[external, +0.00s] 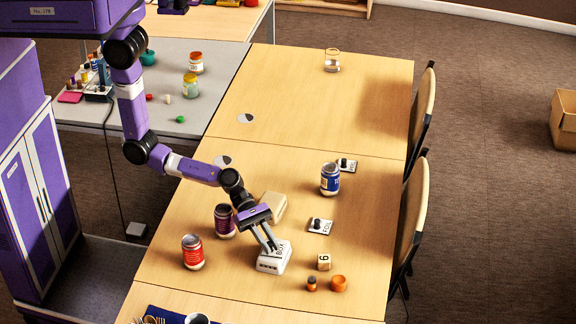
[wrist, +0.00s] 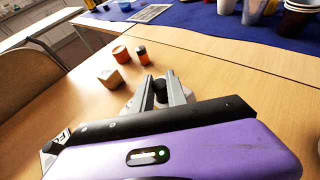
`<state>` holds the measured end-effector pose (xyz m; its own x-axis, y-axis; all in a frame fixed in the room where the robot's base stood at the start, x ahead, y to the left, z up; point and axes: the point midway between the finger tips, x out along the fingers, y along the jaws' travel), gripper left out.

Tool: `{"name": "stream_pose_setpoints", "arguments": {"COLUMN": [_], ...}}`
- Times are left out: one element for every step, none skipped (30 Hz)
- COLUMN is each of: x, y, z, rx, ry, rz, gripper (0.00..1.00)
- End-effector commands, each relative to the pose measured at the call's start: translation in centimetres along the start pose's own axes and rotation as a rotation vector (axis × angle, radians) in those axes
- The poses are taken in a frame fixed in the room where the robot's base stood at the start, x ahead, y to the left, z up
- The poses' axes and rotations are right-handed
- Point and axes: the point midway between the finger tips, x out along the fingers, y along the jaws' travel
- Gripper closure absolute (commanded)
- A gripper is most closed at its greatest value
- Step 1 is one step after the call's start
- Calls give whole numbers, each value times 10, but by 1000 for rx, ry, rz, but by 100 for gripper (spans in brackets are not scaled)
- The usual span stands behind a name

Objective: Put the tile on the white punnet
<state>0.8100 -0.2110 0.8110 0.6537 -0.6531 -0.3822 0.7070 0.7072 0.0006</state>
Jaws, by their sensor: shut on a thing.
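The white punnet (external: 271,266) stands on the near table, with slots in its front wall. My gripper (external: 273,246) is right over it, pointing down. The tile (external: 284,249), white and lettered BOX, is at the punnet's top under my fingers. In the wrist view my gripper (wrist: 164,90) is shut on the tile's black knob (wrist: 160,86); a little white shows beside and below the fingers. I cannot tell whether the tile rests on the punnet or hangs just above it.
A cream punnet (external: 277,203) lies behind my gripper. Purple (external: 224,221), red (external: 193,252) and blue (external: 330,180) jars stand around. A numbered block (external: 324,262), small orange jar (external: 311,284) and orange cup (external: 339,284) are near right.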

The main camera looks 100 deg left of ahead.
Motion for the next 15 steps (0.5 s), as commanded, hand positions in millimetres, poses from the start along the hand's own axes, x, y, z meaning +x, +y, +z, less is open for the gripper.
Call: {"name": "stream_pose_setpoints", "arguments": {"x": [1,1,0,0,0,0,0,0,0,0,0,0,0,0,-1], "y": [0,0,0,0,0,0,0,0,0,0,0,0,0,0,0], "z": [-2,-2,-1,-1,-1,-1,-1,-1,-1,-1,-1,-1,-1,0,2], "rx": [0,0,0,0,0,0,0,0,0,0,0,0,0,0,0], "ry": [0,0,0,0,0,0,0,0,0,0,0,0,0,0,0], "rz": [0,0,0,0,0,0,0,0,0,0,0,0,0,0,0], "gripper": [100,76,68,62,60,60,60,60,60,60,60,60,60,60,60]}}
